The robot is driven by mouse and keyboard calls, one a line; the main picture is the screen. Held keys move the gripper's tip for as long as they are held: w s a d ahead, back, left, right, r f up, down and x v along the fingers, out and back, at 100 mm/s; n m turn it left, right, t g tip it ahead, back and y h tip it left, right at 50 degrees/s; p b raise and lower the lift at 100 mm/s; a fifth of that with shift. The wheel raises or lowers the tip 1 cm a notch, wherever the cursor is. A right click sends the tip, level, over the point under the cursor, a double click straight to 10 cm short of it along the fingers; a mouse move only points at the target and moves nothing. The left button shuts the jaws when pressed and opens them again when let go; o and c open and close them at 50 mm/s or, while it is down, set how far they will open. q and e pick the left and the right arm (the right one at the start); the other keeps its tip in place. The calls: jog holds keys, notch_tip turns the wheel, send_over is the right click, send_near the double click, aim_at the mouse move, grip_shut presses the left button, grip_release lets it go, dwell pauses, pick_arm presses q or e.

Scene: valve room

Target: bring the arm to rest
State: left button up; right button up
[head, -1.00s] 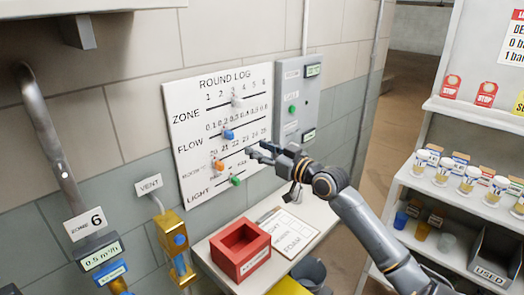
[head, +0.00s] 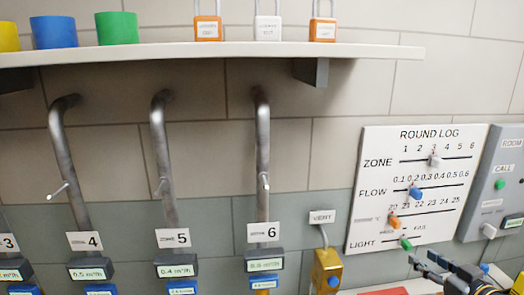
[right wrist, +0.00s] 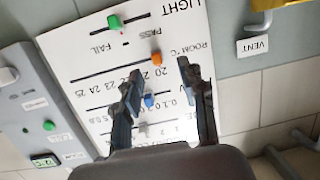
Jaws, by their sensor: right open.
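My right gripper (head: 424,264) is at the bottom right of the head view, in front of the lower right part of the round log board (head: 376,150). In the right wrist view the gripper (right wrist: 159,68) is open, with nothing between its fingers. The board (right wrist: 95,75) shows upside down behind the fingers, with the blue knob (right wrist: 149,100) and orange knob (right wrist: 156,59) between or near them. Contact with the board cannot be made out. Most of my right arm is out of the head view. My left gripper is not in view.
A shelf (head: 200,50) with coloured cups and orange and white padlocks juts out above several pipes (head: 263,140) with gauges. A grey call panel (head: 495,185) is right of the board. A yellow vent valve (head: 327,272) and a red box edge (head: 390,291) are below.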

jog(key=s+a+f+n+g, duration=0.1)
jog(key=s+a+f+g, duration=0.2)
jog(key=s+a+f, duration=0.5)
jog(key=s+a+f+g, duration=0.3)
jog(key=s+a+f, duration=0.2)
jog(key=f, duration=0.5)
jog(key=s+a+f+g+h, duration=0.1)
jog(key=s+a+f+g, duration=0.2)
jog(key=s, duration=0.5)
jog(key=s+a+f+g+h, duration=0.1)
jog(key=s+a+f+g, duration=0.15)
jog(key=s+a, duration=0.4)
notch_tip(320, 180, down, 24)
jog(key=s+d+g, duration=0.2)
jog(key=s, duration=0.1)
jog(key=s+d+f, duration=0.3)
jog(key=s+f, duration=1.3)
jog(key=f, duration=0.1)
jog(key=shift+s+g, duration=0.35)
